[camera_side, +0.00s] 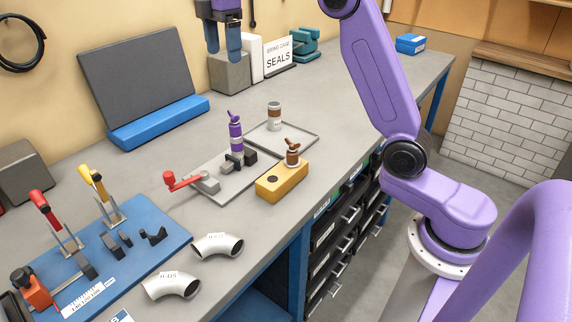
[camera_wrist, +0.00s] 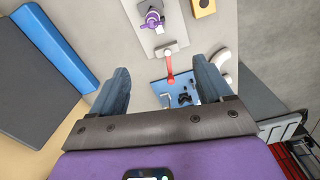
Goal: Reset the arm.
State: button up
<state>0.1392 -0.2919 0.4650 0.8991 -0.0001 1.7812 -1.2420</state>
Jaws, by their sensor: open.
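My gripper (camera_side: 224,42) hangs at the top of the side view, above the back of the bench. Its two blue-grey fingers are apart with nothing between them. In the wrist view the open fingers of my gripper (camera_wrist: 162,88) frame the bench below. My purple arm (camera_side: 380,90) comes from the right side of the side view. The gripper is clear of the fixture plate (camera_side: 226,187), which carries a purple upright part (camera_side: 236,135) and a red-handled clamp (camera_side: 183,181).
A yellow block (camera_side: 283,184) and a grey tray (camera_side: 300,140) with a small cup (camera_side: 274,115) sit mid-bench. Two metal elbows (camera_side: 218,246) lie near the front edge. A blue mat (camera_side: 140,265) holds toggle clamps. A dark panel (camera_side: 140,75) leans at the back.

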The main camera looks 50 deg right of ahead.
jog(key=s+a+f+m, duration=0.1)
jog(key=s+a+f, duration=0.3)
jog(key=s, duration=0.5)
jog(key=s+a+f+m, duration=0.1)
jog(key=s+a+f, duration=0.25)
jog(key=s, duration=0.45)
jog(key=s+d+f, duration=0.2)
jog(key=s+f, duration=0.1)
jog(key=s, duration=0.4)
jog(key=s+d+f+m, duration=0.1)
jog(key=s+d+f, duration=0.1)
jog(key=s+f, duration=0.2)
jog(key=s+d+f, duration=0.2)
jog(key=s+f, duration=0.1)
jog(key=s, duration=0.6)
jog(key=shift+s+d+f, duration=0.25)
jog(key=shift+s+d, duration=0.05)
